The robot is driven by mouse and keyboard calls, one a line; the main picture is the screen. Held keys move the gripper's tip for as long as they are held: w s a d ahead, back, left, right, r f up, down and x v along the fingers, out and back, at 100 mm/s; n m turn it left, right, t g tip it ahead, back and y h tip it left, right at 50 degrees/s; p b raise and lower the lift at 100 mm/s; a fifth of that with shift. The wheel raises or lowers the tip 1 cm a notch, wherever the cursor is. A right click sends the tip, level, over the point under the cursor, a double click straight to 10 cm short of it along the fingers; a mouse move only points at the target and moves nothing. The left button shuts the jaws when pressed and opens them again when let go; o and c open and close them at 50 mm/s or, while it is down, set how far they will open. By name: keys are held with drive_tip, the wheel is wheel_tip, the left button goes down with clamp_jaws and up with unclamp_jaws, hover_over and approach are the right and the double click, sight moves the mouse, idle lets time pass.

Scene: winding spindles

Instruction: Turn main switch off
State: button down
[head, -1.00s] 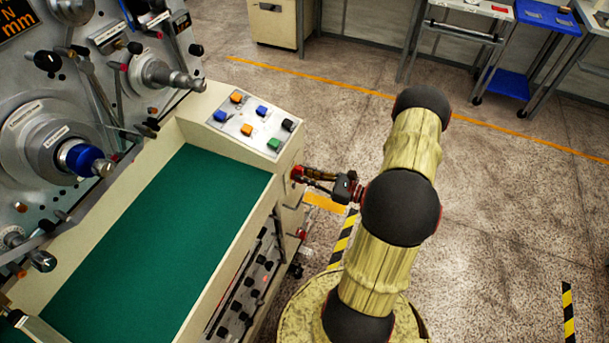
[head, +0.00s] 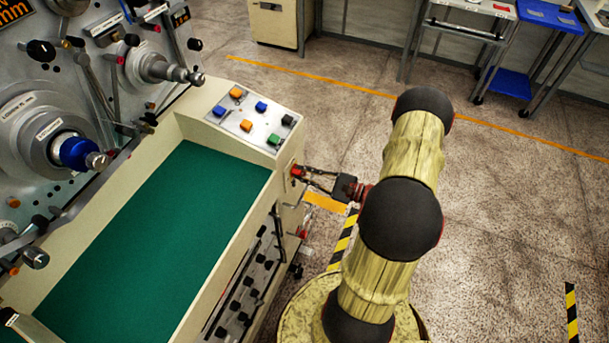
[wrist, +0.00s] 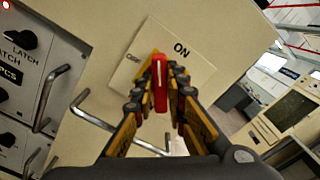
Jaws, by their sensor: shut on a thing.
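The main switch (wrist: 160,84) is a red handle with a white line, on a pale plate marked ON and, at its left, a small label that looks like OFF. In the wrist view the handle stands near upright, its upper end just left of the ON mark. My gripper (wrist: 160,92) is shut on the handle, one finger on each side. In the head view the red switch (head: 297,171) is on the end face of the cream machine cabinet, and my gripper (head: 318,180) reaches it from the right.
A sloped panel of coloured buttons (head: 253,117) is just above the switch. Bent metal handles (wrist: 62,98) and black knobs (wrist: 22,38) are left of my gripper. A green work surface (head: 130,240) lies left. The floor right of my arm is open.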

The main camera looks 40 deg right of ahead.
drive_tip(key=n+b, duration=0.1)
drive_tip(key=n, duration=0.1)
drive_tip(key=n+b, duration=0.1)
drive_tip(key=n, duration=0.2)
drive_tip(key=shift+a+f+n+b, duration=0.1)
drive_tip(key=shift+f+n+b, duration=0.2)
drive_tip(key=shift+b, duration=0.1)
drive_tip(key=shift+s+a+f+n+b, duration=0.1)
drive_tip(key=shift+n+b, duration=1.4)
drive_tip(key=shift+n, duration=0.8)
drive_tip(key=c, duration=1.8)
unclamp_jaws()
drive_tip(key=v, duration=1.2)
